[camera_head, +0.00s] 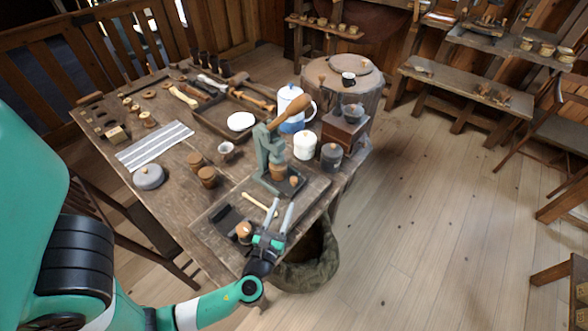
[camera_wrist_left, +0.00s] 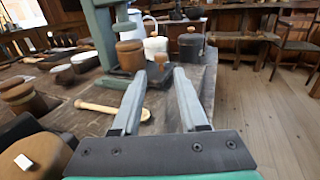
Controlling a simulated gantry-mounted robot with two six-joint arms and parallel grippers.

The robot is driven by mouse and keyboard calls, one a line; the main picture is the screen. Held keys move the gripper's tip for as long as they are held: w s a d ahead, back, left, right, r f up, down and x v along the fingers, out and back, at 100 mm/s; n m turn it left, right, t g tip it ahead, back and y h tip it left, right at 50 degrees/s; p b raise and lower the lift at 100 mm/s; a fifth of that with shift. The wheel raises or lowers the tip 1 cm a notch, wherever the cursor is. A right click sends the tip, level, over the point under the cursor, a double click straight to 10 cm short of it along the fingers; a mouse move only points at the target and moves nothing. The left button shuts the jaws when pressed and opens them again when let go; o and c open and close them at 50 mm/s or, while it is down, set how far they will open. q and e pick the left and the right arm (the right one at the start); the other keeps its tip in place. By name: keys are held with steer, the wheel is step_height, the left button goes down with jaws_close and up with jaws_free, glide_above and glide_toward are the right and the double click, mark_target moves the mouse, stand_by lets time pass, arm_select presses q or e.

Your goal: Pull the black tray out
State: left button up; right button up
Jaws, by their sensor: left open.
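The black tray (camera_head: 287,186) sits at the base of the grey-green lever press (camera_head: 268,152), with a small wooden knob (camera_head: 294,181) on its near side. A wooden spool-like cup (camera_head: 278,172) stands at the press over the tray. My left gripper (camera_head: 283,206) is open and empty, low over the table on the near side of the tray. In the left wrist view, the knob (camera_wrist_left: 161,59) shows just beyond and between the fingertips, apart from them as far as I can tell. My right gripper is not in view.
A wooden-handled tool (camera_head: 260,204), a black holder (camera_head: 227,219) and a wooden-topped piece (camera_head: 244,231) lie left of the gripper. A white canister (camera_head: 304,145) and a grey lidded jar (camera_head: 331,156) stand behind. A cloth bag (camera_head: 308,265) hangs below the table edge.

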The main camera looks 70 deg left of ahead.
mark_target(294, 179)
arm_select(q)
steer(key=shift+w+a+f, duration=0.15)
steer(key=shift+w+a, duration=0.1)
steer(key=shift+a, duration=0.2)
steer(key=b+x, duration=0.1)
steer(key=x, duration=0.9)
steer(key=shift+w+a+b, duration=0.15)
steer(key=shift+a+b, duration=0.15)
steer(key=shift+b, duration=0.1)
jaws_close()
stand_by(0.4)
